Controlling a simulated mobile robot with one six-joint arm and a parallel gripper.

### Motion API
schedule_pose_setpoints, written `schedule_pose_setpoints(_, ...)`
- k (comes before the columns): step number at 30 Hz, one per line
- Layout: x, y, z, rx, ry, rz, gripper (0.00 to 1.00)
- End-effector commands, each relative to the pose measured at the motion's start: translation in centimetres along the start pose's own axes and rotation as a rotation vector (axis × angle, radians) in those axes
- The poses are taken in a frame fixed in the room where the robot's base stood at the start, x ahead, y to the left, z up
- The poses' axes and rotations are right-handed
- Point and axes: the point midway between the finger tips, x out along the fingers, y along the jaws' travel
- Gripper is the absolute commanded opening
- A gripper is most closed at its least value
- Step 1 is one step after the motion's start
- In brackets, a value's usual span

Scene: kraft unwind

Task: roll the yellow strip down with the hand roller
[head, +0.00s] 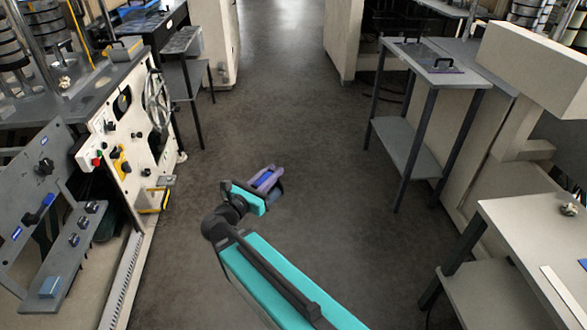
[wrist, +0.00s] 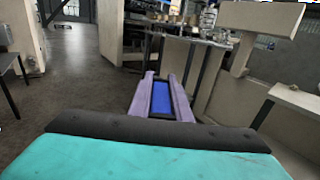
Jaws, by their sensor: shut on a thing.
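My gripper (head: 268,179) is over the open floor of the aisle, at the end of my teal arm. Its two purple fingers are closed on a blue, dark-edged thing (wrist: 162,99), which lies between them in the wrist view. I cannot tell from its visible part whether this is the hand roller. The held thing is clear of any bench. I cannot make out the yellow strip with certainty in either view.
A white machine panel (head: 140,120) with a handwheel and a grey control panel (head: 35,185) stand at left. A tall grey stand (head: 420,160) and a pale table (head: 535,235) with a white strip (head: 563,288) stand at right. The aisle floor (head: 270,90) is clear ahead.

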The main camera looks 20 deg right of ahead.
Motion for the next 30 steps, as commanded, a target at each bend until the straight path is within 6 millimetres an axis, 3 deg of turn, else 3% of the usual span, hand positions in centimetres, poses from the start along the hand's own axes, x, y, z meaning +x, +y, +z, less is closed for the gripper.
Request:
schedule_pose_setpoints(3, -1.6, 1.0, 0.1, -0.001, -0.001, 0.020, 0.00)
schedule_pose_setpoints(8, -2.4, 1.4, 0.1, -0.001, 0.000, 0.030, 0.00)
schedule_pose_setpoints(30, -1.8, 1.0, 0.1, -0.002, 0.000, 0.020, 0.00)
